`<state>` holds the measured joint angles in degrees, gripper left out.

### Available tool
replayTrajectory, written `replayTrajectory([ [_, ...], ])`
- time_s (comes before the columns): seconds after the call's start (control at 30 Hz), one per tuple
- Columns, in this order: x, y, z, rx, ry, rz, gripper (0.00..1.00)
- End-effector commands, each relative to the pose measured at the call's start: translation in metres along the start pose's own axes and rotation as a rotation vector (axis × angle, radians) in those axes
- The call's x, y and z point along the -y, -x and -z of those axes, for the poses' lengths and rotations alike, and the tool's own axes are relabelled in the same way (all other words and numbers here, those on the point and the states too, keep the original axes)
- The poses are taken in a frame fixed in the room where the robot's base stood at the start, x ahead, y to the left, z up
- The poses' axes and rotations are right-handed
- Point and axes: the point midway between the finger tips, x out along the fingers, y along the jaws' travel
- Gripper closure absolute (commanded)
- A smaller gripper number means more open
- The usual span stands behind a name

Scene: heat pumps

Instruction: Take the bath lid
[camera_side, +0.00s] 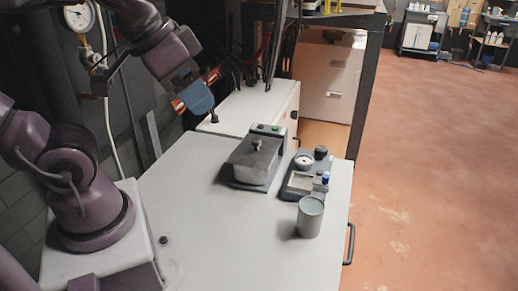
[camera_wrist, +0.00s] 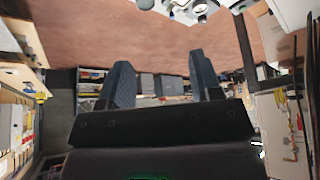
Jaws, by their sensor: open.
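The bath lid (camera_side: 256,154) is a grey metal cover with a small round knob (camera_side: 258,144) on top. It sits on the bath (camera_side: 248,183), a box with a control panel with green and red buttons at its back, on the white bench. My gripper (camera_side: 197,106) is raised to the left of the bath and well above the bench, apart from the lid. In the wrist view my gripper (camera_wrist: 160,85) shows two dark fingers spread wide with nothing between them. The wrist view looks out across the room.
A grey cup (camera_side: 310,216) stands at the bench's right front. Behind it is a small device (camera_side: 299,184) with a dial, a tray and a blue-capped vial. The white bench (camera_side: 205,225) is clear at the front left. A dark-framed shelf unit (camera_side: 362,90) stands behind.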

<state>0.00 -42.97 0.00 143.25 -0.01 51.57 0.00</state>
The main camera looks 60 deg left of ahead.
Motion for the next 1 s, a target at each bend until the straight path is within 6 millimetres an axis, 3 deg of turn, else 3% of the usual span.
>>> replayTrajectory([
  [0.2,0.001,-0.003,-0.001,0.013,0.005,0.003,0.41],
  [0.37,0.009,-0.024,0.001,0.123,0.042,0.008,0.41],
  [0.67,0.058,-0.093,0.045,0.348,0.364,0.080,0.41],
  [1.0,0.142,-0.193,0.077,0.437,0.969,0.339,0.41],
])
